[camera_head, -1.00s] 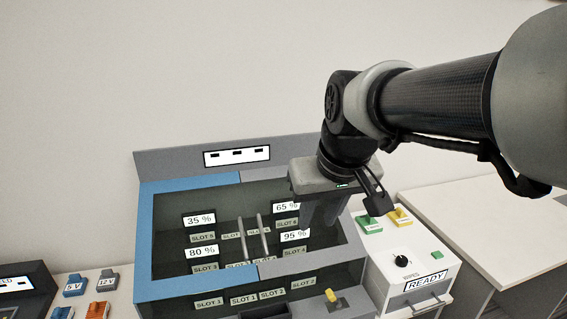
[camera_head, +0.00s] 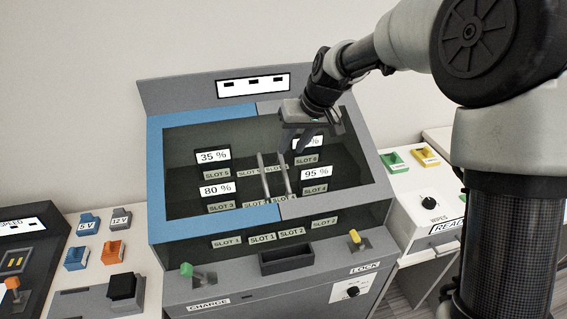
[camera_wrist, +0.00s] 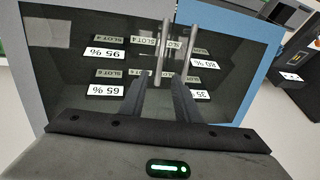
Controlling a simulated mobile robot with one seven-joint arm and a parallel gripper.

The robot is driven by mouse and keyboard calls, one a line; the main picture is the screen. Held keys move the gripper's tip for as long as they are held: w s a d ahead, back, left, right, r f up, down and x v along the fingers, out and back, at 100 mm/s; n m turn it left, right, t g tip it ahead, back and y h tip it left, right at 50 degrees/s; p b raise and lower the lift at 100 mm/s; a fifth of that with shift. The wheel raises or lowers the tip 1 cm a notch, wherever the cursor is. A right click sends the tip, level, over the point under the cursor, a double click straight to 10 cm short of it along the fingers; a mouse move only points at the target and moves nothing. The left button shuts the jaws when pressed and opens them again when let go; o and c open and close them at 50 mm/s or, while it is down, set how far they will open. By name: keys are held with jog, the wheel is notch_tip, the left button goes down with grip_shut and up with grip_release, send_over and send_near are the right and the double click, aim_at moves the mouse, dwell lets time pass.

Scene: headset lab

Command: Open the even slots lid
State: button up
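The even slots lid (camera_head: 372,190) is the grey-framed, dark glass right half of the case top; it looks shut. Slot 4 and slot 6 labels show through it. Its upright bar handle (camera_head: 281,174) stands near the middle seam, beside the handle (camera_head: 264,176) of the blue-framed lid (camera_head: 156,180). My gripper (camera_head: 297,148) is over the rear of the grey lid, right of the handles, partly hiding slot 6. In the wrist view my gripper (camera_wrist: 160,82) is open and empty, and the grey lid's handle (camera_wrist: 162,50) appears between the fingertips; the depth gap is unclear.
A grey panel with a display (camera_head: 252,86) rises behind the case. A white wipes box (camera_head: 425,215) stands at the right. Green (camera_head: 187,269) and yellow (camera_head: 354,237) levers sit on the front ledge. Battery blocks (camera_head: 85,226) lie at the left.

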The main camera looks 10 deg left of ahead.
aim_at(283, 162)
jog(key=x, duration=1)
grip_shut()
